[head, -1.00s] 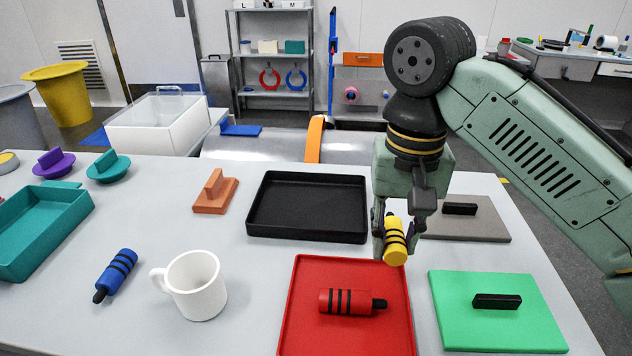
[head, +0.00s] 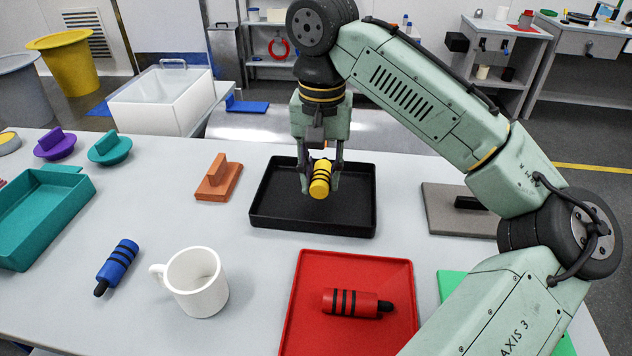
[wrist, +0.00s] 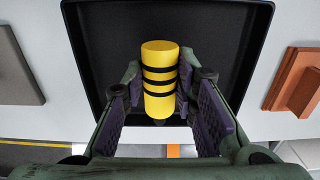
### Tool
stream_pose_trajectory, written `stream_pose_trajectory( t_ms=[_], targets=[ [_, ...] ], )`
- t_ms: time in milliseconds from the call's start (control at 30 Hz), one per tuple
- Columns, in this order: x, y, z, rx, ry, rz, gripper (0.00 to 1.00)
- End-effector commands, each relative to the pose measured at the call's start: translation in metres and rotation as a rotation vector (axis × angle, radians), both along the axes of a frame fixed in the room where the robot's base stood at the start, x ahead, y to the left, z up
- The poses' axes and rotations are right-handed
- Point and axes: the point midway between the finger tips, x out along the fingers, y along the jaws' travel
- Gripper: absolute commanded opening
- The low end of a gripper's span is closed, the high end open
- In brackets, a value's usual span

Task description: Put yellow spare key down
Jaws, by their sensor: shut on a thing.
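The yellow spare key (head: 320,179) is a yellow cylinder with black bands. My gripper (head: 321,180) is shut on it and holds it over the black tray (head: 270,219). In the wrist view the key (wrist: 160,85) sits between the two finger pads of my gripper (wrist: 160,95), with the black tray (wrist: 245,45) behind it. I cannot tell exactly how high the key is above the tray floor. No other object shows inside the tray.
A red tray (head: 300,320) holding a red banded cylinder (head: 350,303) lies nearer. An orange handled block (head: 218,184) is left of the black tray, a grey handled plate (head: 440,215) right.

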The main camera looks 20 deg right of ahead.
Motion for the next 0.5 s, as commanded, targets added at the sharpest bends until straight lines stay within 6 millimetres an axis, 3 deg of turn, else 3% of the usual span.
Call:
stream_pose_trajectory(
  t_ms=[167,500],
  targets=[
    [0.009,0.006,-0.003,-0.001,0.000,-0.002,0.00],
    [0.009,0.006,-0.036,0.000,0.000,-0.001,0.00]
  ],
)
